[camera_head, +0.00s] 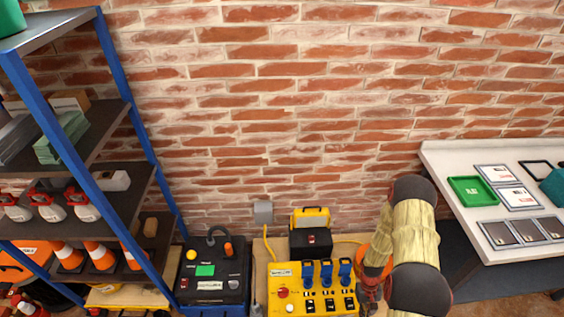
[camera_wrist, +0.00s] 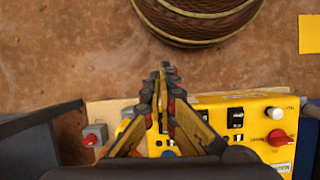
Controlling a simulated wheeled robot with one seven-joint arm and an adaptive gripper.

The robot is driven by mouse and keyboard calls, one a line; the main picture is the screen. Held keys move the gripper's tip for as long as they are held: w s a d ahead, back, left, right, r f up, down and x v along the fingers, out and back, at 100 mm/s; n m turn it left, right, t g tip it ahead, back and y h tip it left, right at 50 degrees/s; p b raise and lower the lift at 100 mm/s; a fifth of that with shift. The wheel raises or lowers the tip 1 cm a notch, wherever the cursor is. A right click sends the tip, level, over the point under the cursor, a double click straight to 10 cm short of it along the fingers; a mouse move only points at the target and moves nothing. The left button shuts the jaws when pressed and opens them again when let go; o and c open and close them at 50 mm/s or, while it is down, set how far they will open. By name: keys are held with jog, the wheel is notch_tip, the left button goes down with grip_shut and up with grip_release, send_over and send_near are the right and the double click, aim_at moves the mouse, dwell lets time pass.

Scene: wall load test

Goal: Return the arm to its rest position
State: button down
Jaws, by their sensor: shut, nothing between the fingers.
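My arm (camera_head: 414,238) reaches down at the lower right of the head view, in front of the brick wall. My gripper (camera_wrist: 162,72) is shut and empty in the wrist view, its fingertips together over the brown floor. In the head view my gripper (camera_head: 370,292) is small and partly hidden, beside the right side of the yellow control box. The yellow control box (camera_wrist: 245,118) also shows beyond the fingers in the wrist view.
A blue-framed shelf (camera_head: 128,90) stands at the left. A black unit (camera_head: 212,270) and the yellow control box (camera_head: 283,270) stand low by the wall. A white table (camera_head: 462,190) with a green tray (camera_head: 472,191) is at the right. The brick wall's middle is clear.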

jog(key=w+a+r+t, duration=0.1)
jog(key=a+r, duration=0.1)
jog(key=r, duration=1.5)
jog(key=w+a+r, duration=0.1)
jog(key=a+r, duration=0.1)
jog(key=r, duration=1.6)
jog(key=s+a+r+t, duration=0.3)
jog(key=r, duration=0.7)
jog(key=s+a+r+t, duration=0.3)
jog(key=s+a+r, duration=0.1)
jog(key=r, duration=0.6)
jog(key=s+a+r+t, duration=0.2)
jog(key=s+a+r, duration=0.1)
jog(key=r, duration=0.7)
jog(key=shift+s+a+r+t, duration=0.15)
jog(key=shift+s+r+t, duration=0.25)
jog(key=shift+s, duration=0.15)
